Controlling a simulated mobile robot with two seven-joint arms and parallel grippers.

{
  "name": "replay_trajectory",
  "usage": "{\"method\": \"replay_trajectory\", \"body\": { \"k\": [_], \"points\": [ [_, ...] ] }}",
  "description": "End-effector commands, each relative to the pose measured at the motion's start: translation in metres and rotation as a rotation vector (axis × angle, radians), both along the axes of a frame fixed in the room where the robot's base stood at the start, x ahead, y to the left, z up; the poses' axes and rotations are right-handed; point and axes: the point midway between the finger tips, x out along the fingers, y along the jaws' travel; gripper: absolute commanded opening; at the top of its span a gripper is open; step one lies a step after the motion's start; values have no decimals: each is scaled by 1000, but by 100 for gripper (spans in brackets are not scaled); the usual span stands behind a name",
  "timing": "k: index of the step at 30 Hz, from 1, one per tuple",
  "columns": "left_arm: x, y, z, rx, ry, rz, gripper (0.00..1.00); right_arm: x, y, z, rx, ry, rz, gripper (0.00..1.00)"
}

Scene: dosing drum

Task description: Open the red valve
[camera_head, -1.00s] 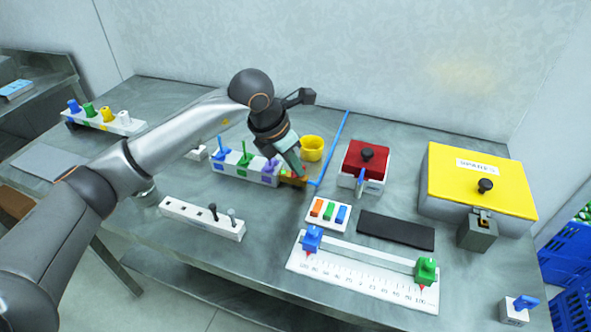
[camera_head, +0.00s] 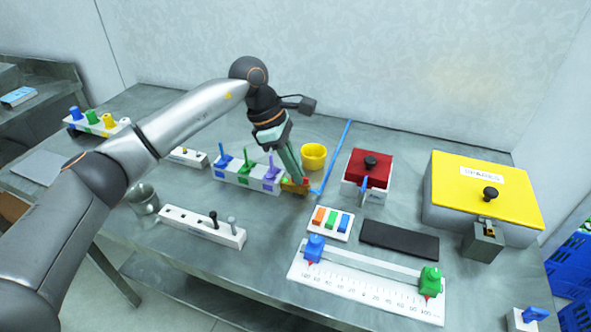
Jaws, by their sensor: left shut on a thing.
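The red valve (camera_head: 305,182) is at the right end of a row of valves on the table, and only small red parts of it show beside an orange-yellow body. My left gripper (camera_head: 296,177) reaches down onto it from behind, with its fingers shut on it. The fingers hide most of the handle, so its exact angle cannot be told. To its left, a white block (camera_head: 232,178) carries valves with blue (camera_head: 224,162), green (camera_head: 245,160) and purple (camera_head: 270,170) handles. My right gripper is not in view.
A yellow cup (camera_head: 314,156) and a blue rod (camera_head: 337,155) are close behind and right of the gripper. A red-lidded box (camera_head: 369,164) stands further right. A white rack (camera_head: 195,224) and a scale with sliders (camera_head: 365,293) lie in front.

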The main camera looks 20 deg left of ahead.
Motion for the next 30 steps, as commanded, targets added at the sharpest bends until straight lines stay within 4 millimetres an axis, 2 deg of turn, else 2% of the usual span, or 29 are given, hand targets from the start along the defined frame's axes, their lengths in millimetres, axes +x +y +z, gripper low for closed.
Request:
{"method": "replay_trajectory", "body": {
  "k": [11, 26, 27, 30],
  "points": [
    [2, 0, 1, 2, -3, -134, 0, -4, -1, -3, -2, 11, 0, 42],
    [2, 0, 0, 3, -2, -149, 0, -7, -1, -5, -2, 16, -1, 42],
    [2, 0, 0, 3, -2, -149, 12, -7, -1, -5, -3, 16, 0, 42],
    [2, 0, 0, 3, -2, -149, 23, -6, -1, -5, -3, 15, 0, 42]
  ]
}}
